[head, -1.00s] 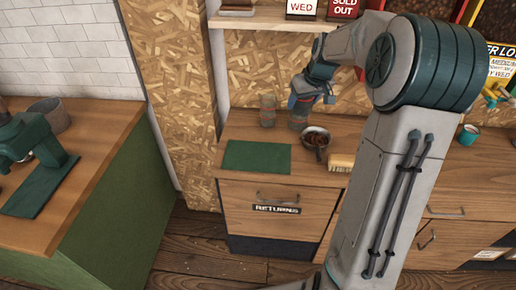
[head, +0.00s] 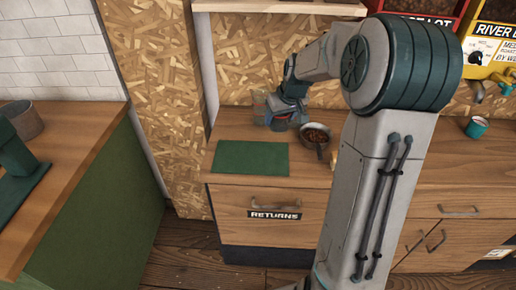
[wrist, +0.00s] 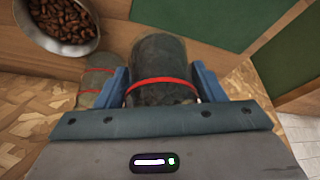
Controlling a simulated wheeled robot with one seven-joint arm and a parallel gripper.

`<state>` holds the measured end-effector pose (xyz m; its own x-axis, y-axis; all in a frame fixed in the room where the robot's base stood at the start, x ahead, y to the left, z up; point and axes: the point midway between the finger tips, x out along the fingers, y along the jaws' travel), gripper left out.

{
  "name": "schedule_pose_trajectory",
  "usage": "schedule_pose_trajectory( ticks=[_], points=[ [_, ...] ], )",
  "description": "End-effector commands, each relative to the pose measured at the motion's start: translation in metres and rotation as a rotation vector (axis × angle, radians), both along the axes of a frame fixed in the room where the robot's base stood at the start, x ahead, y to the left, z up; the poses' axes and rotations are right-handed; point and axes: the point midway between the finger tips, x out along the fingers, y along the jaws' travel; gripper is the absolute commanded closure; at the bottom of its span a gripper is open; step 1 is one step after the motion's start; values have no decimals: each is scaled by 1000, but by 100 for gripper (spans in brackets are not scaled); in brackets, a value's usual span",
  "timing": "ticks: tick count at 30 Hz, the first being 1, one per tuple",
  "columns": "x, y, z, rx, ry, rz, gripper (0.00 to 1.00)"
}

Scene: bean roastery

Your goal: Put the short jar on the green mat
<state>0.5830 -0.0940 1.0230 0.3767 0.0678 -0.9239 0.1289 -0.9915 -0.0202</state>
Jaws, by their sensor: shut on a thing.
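My gripper (head: 272,118) is low over the back of the wooden counter, right of and behind the green mat. In the wrist view its blue fingers (wrist: 163,88) are shut on a dark glassy jar (wrist: 160,62) with a red band. This jar shows faintly in the head view (head: 259,102). A second jar (wrist: 98,76) with a red band stands close beside the left finger. I cannot tell from these views which jar is shorter, or whether the held jar touches the counter. The green mat (head: 250,158) lies flat and bare, also in the wrist view (wrist: 195,16).
A metal pan of coffee beans (head: 316,135) is close to the right of my gripper, also large in the wrist view (wrist: 92,40). A teal cup (head: 477,127) is far right. The counter (head: 226,120) left of the gripper is clear.

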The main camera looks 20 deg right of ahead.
Motion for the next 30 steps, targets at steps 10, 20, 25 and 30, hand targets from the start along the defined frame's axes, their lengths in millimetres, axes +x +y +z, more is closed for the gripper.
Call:
schedule_pose_trajectory(
  ticks=[10,20,25,30],
  points=[
    [-24,64,-39,-1,1,6,70],
    [-26,71,-73,1,2,5,70],
    [-25,70,-83,-1,-1,5,70],
    [-25,70,-83,-1,-2,5,70]
  ],
)
